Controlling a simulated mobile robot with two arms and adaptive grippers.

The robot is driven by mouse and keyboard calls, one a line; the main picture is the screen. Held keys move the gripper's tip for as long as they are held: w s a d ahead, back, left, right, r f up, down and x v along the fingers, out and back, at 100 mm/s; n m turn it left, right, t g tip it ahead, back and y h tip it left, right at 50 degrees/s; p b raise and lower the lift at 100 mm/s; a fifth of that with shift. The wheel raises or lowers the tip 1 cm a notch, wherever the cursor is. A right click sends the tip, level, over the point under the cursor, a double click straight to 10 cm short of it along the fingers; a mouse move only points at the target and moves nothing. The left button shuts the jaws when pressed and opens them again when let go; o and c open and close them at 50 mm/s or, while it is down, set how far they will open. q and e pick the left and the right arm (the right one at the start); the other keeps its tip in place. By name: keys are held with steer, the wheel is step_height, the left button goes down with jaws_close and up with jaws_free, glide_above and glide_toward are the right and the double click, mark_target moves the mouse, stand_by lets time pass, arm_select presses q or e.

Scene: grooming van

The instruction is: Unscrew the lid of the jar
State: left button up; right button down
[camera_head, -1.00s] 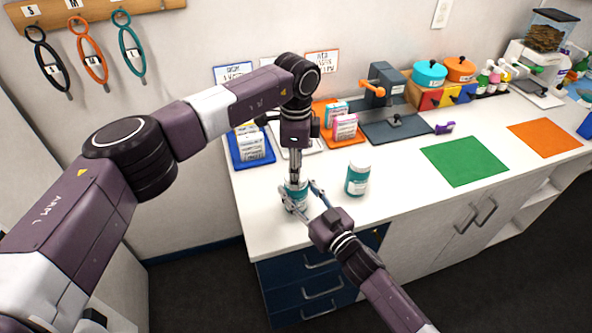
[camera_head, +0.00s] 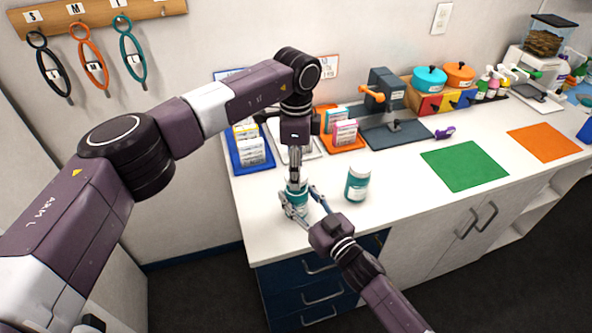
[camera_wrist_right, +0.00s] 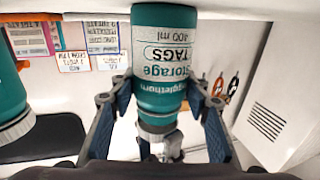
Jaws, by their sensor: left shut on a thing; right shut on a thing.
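A teal and white jar (camera_head: 297,208) stands near the counter's front left edge. In the right wrist view the jar (camera_wrist_right: 160,65) appears upside down, with a label reading "TAGS". My right gripper (camera_head: 301,200) is shut around the jar's body from the front, one finger on each side. The lid is mostly hidden by fingers in the head view. I cannot tell whether it has turned.
A similar jar (camera_head: 357,184) stands close by on the right. Behind are a blue tray (camera_head: 262,163), an orange tray (camera_head: 357,142) with boxes, and a dark press-like device (camera_head: 386,92). A green mat (camera_head: 465,165) and orange mat (camera_head: 543,142) lie farther right.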

arm_select(q)
steer(key=shift+r, duration=2)
arm_select(e)
steer(key=c, duration=1)
jaws_free()
